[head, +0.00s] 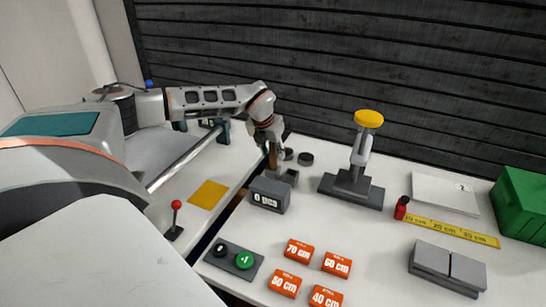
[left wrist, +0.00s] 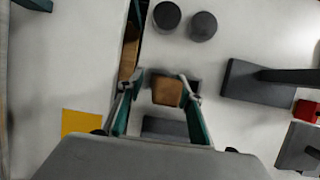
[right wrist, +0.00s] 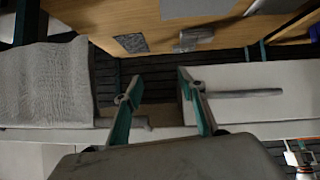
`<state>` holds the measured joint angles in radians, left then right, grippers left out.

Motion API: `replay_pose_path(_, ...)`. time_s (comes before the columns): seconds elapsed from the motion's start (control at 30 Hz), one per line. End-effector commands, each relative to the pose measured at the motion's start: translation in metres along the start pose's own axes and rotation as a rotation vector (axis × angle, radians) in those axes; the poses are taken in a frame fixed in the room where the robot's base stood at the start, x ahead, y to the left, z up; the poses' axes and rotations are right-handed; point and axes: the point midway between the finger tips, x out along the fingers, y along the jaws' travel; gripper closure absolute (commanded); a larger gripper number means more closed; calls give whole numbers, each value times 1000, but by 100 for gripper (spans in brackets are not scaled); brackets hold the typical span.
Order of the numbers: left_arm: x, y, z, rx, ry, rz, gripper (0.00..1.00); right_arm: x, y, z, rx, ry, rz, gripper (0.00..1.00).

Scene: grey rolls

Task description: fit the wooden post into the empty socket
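The wooden post (left wrist: 167,91) shows as a brown block between the fingers of my left gripper (left wrist: 161,76) in the left wrist view. The right finger is close beside it and a gap shows on the left, so the gripper looks open around it. In the head view my left gripper (head: 270,140) points down behind the grey counter box (head: 268,194) reading "0 pcs". A dark grey block (head: 291,177), perhaps the socket, is beside the post's foot; I cannot tell whether the post is inside it. My right gripper (right wrist: 155,85) is open and empty.
Two dark round pieces (head: 305,158) lie behind the gripper. A grey stand with a yellow top (head: 369,118) is to the right. Orange labelled blocks (head: 299,251), a button box (head: 233,261) and a green crate (head: 523,205) are around. A gap separates the two tables.

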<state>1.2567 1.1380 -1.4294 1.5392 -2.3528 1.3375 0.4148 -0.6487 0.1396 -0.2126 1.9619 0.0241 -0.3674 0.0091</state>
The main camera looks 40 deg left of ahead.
Motion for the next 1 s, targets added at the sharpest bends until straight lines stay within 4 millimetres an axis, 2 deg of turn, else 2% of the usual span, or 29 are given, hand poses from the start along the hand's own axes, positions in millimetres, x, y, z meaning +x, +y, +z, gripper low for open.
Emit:
replay_pose_path(0.1,7,0,-1,0,1,0,64,0,0,0,0,0,0,60)
replay_pose_path(0.3,8,0,0,0,0,0,64,0,0,-1,1,1,0,60)
replay_pose_path(0.33,8,0,0,0,1,0,69,0,0,-1,1,1,0,60)
replay_pose_path(0.43,8,0,0,0,0,0,95,0,0,-1,1,1,0,60)
replay_pose_path(0.47,8,0,0,0,0,0,100,0,0,-1,1,1,0,60)
replay_pose_path(0.83,6,0,0,0,0,0,100,0,0,-1,0,1,0,60)
replay_pose_path(1.0,-1,3,5,-1,-1,0,100,-4,1,-5,0,-2,1,60)
